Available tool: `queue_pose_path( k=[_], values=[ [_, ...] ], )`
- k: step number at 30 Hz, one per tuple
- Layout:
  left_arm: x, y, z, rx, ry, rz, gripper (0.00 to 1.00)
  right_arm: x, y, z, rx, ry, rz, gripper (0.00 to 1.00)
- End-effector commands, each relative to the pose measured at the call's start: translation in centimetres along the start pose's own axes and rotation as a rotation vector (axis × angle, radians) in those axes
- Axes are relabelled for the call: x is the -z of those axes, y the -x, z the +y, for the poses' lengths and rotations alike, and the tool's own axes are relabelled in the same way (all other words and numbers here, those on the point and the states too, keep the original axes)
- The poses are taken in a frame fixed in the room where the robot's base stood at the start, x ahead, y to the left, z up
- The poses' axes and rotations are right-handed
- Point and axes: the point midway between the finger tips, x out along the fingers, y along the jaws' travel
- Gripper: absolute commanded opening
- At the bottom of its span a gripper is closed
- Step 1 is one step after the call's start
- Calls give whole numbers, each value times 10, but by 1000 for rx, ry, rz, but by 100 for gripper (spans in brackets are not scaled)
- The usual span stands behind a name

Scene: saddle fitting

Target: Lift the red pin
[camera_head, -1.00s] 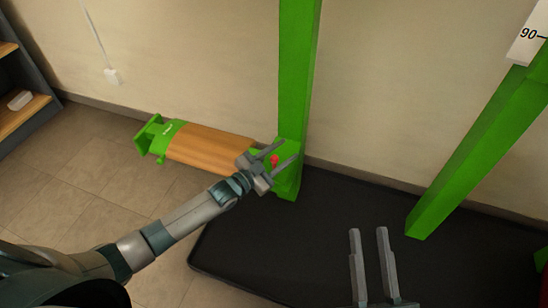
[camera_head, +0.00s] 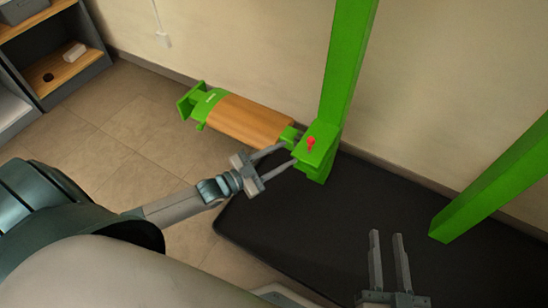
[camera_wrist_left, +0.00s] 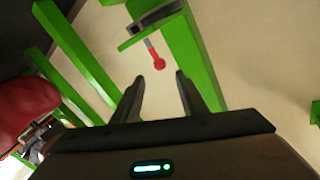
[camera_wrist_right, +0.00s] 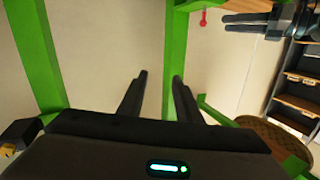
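The red pin (camera_head: 311,142) stands at the top of a green bracket (camera_head: 319,158) at the foot of a green post. In the left wrist view the pin (camera_wrist_left: 158,63) shows a red knob on a thin stem, ahead of the fingers. My left gripper (camera_head: 290,153) is open and empty, its fingertips just to the left of the pin and apart from it. My right gripper (camera_head: 386,234) is open and empty, over the black mat, well away from the pin. The pin (camera_wrist_right: 203,17) also shows small in the right wrist view.
A wood-topped green bench part (camera_head: 252,120) reaches left from the post. A second green post (camera_head: 490,190) stands at the right. A black mat (camera_head: 290,240) covers the floor below. Shelves (camera_head: 65,70) stand at the far left. Tiled floor is clear between.

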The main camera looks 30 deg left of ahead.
Motion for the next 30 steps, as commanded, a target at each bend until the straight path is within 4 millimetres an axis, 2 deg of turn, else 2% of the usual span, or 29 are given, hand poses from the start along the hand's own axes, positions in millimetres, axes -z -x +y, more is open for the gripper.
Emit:
queue_pose_path(
  k=[3,9,26,30],
  values=[
    [0,16,0,-1,0,-1,39,-5,0,2,-3,-3,-33,31],
    [0,26,0,0,0,1,39,-10,0,3,-5,-5,-59,31],
    [0,27,0,0,0,1,39,-11,0,3,-6,-4,-60,31],
    [2,27,8,-2,11,-1,39,-11,1,4,-6,-3,-60,31]
  ],
)
